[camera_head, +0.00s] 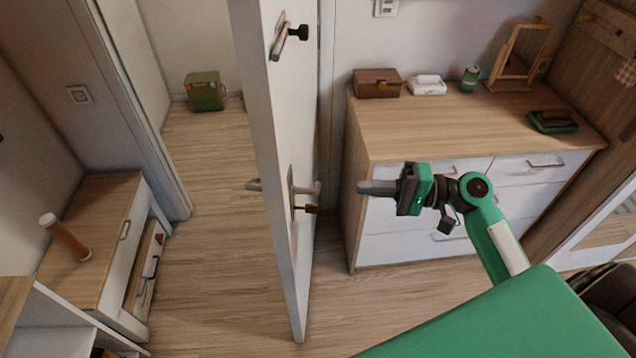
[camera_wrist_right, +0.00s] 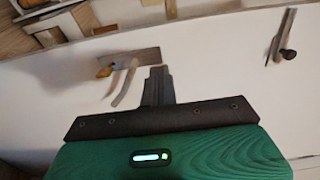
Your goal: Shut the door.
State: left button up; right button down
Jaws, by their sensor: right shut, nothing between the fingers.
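The white door (camera_head: 277,140) stands open in the middle of the head view, seen nearly edge-on. It has a lever handle (camera_head: 303,190) with a brass lock piece below it, and a dark knobbed fitting (camera_head: 288,40) higher up. My right gripper (camera_head: 362,187) is shut and empty, to the right of the door, pointing left toward the handle with a gap between. In the right wrist view the door face (camera_wrist_right: 215,75) fills most of the picture, and the handle (camera_wrist_right: 125,80) is just left of my fingertips (camera_wrist_right: 158,72). My left gripper is out of view.
A dresser (camera_head: 450,130) with a wooden box (camera_head: 377,83) and other small items stands behind my right arm. The doorway is at left, with a green box (camera_head: 204,91) on the floor beyond. A low cabinet (camera_head: 95,235) stands at the left. The wooden floor (camera_head: 215,260) left of the door is clear.

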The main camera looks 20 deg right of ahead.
jog(key=p, duration=0.6)
send_near(286, 183)
jog(key=x, duration=0.5)
jog(key=shift+a+r, duration=0.3)
jog(key=shift+r, duration=0.1)
jog(key=shift+w+a+f, duration=0.2)
jog(key=shift+w+a, duration=0.05)
jog(key=shift+a, duration=0.35)
jog(key=shift+a, duration=0.1)
